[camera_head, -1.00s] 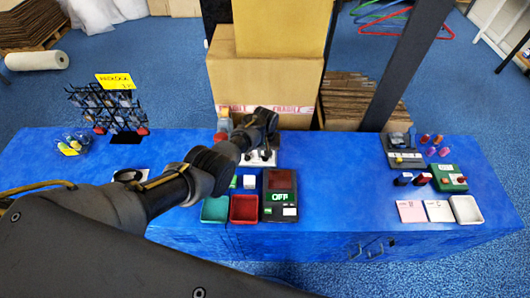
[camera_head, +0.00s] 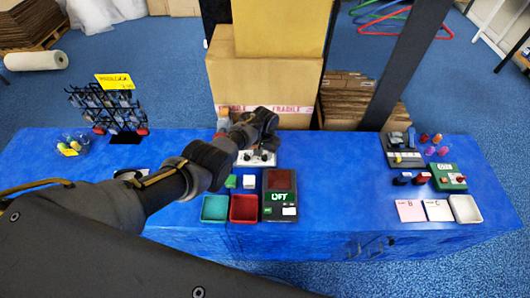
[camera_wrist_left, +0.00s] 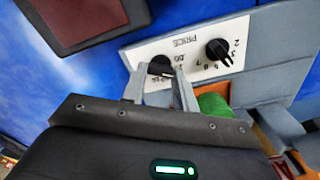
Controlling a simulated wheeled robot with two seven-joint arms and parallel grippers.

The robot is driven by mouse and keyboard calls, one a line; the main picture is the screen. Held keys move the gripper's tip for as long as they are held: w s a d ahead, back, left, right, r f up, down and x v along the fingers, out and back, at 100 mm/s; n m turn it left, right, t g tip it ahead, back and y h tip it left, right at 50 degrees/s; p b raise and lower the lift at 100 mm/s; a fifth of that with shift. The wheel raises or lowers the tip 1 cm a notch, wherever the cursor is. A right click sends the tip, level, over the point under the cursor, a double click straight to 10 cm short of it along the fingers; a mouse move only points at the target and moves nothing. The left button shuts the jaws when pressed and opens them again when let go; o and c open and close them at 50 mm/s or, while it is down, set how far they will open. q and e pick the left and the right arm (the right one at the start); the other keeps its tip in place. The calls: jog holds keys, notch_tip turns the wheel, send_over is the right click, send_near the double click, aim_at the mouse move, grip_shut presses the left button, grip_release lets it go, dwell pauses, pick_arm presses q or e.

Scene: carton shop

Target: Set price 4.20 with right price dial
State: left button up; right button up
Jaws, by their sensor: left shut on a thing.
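A white price panel (camera_head: 246,160) lies at the middle of the blue table. In the left wrist view the same panel (camera_wrist_left: 208,50) appears upside down, with two black dials. My left gripper (camera_wrist_left: 160,72) is shut on the right price dial (camera_wrist_left: 158,64), the one nearer the dark box; its fingers hide part of the dial and its marks, so I cannot read its setting. The left price dial (camera_wrist_left: 218,52) is free, and its pointer seems to be near the 4. My left gripper (camera_head: 267,146) also shows in the head view above the panel. My right gripper is not in view.
A dark box with a red screen (camera_head: 281,182) stands right beside the panel. A green tray (camera_head: 214,209) and a red tray (camera_head: 243,209) are in front. Large cartons (camera_head: 262,85) stand behind. A wire rack (camera_head: 110,105) is at left; the table's middle right is clear.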

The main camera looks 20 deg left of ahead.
pick_arm(q)
jog(key=o, duration=1)
jog(key=shift+r+p, duration=0.3)
jog(key=shift+r, duration=0.15)
jog(key=shift+r+p, duration=0.85)
jog(key=shift+r, duration=4.1)
jog(key=shift+f, duration=0.1)
